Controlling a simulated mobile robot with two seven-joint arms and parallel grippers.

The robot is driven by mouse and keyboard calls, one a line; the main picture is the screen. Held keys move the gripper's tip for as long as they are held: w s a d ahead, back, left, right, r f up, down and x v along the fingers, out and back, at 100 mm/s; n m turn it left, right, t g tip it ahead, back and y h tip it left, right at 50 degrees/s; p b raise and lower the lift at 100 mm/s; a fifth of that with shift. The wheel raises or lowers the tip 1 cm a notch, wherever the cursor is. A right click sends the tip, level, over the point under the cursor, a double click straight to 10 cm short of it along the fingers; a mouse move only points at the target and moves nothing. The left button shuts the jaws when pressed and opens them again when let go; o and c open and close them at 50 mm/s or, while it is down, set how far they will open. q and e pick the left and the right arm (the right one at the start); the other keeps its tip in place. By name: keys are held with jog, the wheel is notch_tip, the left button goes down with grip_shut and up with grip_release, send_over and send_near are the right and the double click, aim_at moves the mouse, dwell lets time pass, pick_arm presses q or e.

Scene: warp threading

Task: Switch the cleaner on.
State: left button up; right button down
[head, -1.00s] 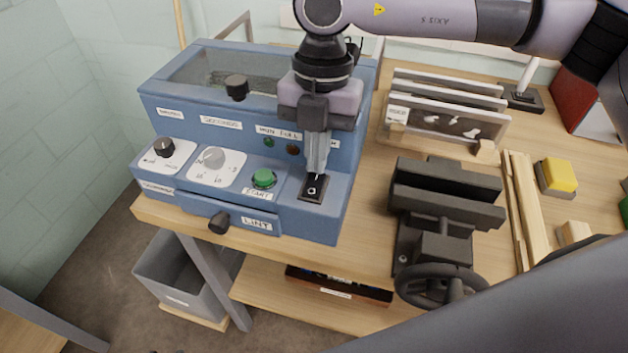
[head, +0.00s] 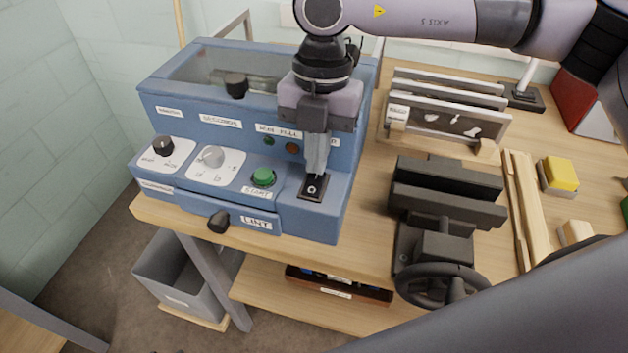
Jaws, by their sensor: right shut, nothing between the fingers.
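The cleaner is a blue machine (head: 240,190) on the wooden bench, with a clear lid on top. Its sloped front carries a black knob (head: 163,146), a grey dial (head: 213,157), a green START button (head: 263,177) and a black switch plate (head: 313,188) at the right. The fingers partly hide the plate, and contact is unclear. My left gripper is out of view.
A black vise (head: 445,205) stands right of the machine, with a rack of upright panels (head: 450,115) behind it. A LINT drawer (head: 256,223) has a black knob. A grey bin (head: 178,275) stands below.

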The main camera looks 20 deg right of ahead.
jog(key=shift+f+b, duration=0.45)
jog(key=shift+f, duration=0.1)
notch_tip(320, 180, up, 7)
jog(key=p, duration=0.4)
dwell(0.6)
dwell(0.5)
